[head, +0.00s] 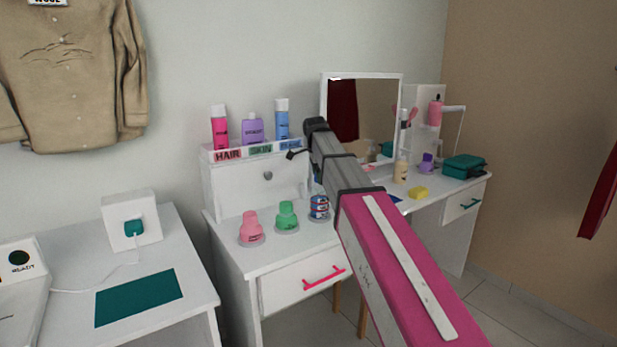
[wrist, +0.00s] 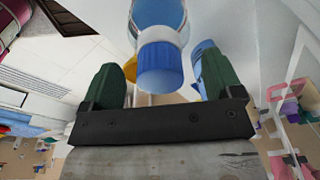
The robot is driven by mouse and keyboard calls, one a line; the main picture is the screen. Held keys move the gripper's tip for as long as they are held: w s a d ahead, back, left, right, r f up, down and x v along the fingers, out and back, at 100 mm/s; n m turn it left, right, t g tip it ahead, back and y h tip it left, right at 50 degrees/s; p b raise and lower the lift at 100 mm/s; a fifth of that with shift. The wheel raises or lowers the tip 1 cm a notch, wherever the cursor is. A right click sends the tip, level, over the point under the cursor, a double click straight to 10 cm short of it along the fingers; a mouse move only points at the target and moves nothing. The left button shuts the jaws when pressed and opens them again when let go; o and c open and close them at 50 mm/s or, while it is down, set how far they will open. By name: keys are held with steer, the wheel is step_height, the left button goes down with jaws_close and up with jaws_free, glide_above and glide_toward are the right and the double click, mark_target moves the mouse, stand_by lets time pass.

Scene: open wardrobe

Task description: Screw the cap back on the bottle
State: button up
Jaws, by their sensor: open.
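My gripper (wrist: 162,66) is open, with one dark green finger on each side of the cap and a gap showing on both sides. I cannot tell how tightly the cap sits. Another blue shape (wrist: 207,62) is partly hidden behind the right finger. In the head view, my arm hides most of the gripper. I cannot tell for certain which bottle there is the one between the fingers.
Pink (head: 251,228), green (head: 287,216) and striped (head: 319,208) containers stand on the white desk. Pink (head: 220,130), purple (head: 252,128) and blue (head: 282,120) bottles stand on the shelf. A mirror (head: 362,76), beige bottle (head: 402,169) and teal box (head: 464,166) are at the right.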

steer(key=shift+a+r, duration=0.15)
steer(key=shift+r, duration=1.15)
steer(key=shift+a+r, duration=0.2)
steer(key=shift+r, duration=1.15)
steer(key=shift+a+r, duration=0.15)
steer(key=shift+r, duration=1.15)
steer(key=shift+s, duration=0.1)
